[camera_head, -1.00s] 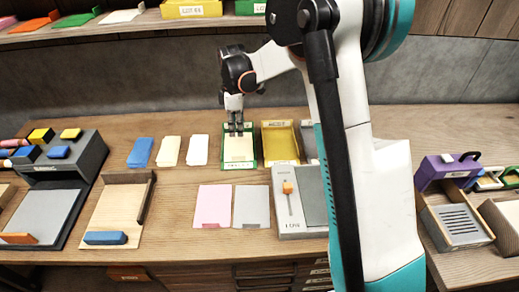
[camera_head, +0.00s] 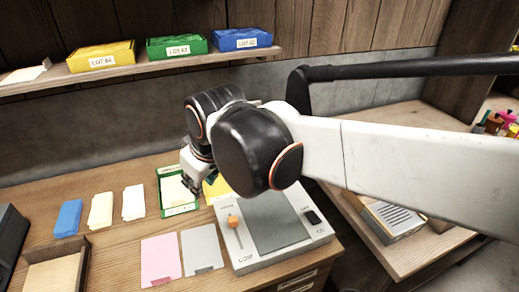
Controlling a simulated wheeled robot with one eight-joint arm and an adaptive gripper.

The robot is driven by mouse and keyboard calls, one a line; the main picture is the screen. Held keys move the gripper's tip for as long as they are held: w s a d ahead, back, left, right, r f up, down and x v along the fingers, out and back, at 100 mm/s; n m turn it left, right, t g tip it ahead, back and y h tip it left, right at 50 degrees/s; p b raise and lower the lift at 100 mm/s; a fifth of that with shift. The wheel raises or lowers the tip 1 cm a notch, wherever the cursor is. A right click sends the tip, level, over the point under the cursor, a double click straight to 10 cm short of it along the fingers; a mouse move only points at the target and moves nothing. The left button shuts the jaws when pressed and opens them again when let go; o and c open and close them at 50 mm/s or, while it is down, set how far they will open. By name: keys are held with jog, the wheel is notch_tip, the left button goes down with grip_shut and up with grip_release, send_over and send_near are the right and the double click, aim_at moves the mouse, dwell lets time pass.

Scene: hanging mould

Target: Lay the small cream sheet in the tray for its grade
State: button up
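My gripper (camera_head: 193,192) points down at the tray's right side. Its fingers are small and dark, and I cannot tell whether they touch anything or how far apart they are. A yellow tray (camera_head: 215,188) stands to the right of the green one, mostly hidden behind my arm. A stack of cream sheets (camera_head: 101,210) lies left of the green tray, between a blue stack (camera_head: 68,217) and a white stack (camera_head: 133,202).
A pink sheet (camera_head: 161,259) and a grey sheet (camera_head: 201,247) lie in front. A grey device (camera_head: 272,232) with an orange slider stands beside them. Yellow, green and blue lot boxes (camera_head: 178,47) stand on the shelf above. My arm covers the bench's back right.

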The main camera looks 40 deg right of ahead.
jog(key=s+f+m+t, duration=0.1)
jog(key=s+f+m, duration=0.1)
jog(key=s, duration=0.4)
jog(key=shift+s+f+m+t, duration=0.2)
jog(key=shift+s+m+t, duration=0.1)
jog(key=shift+s+m, duration=0.15)
dwell(0.7)
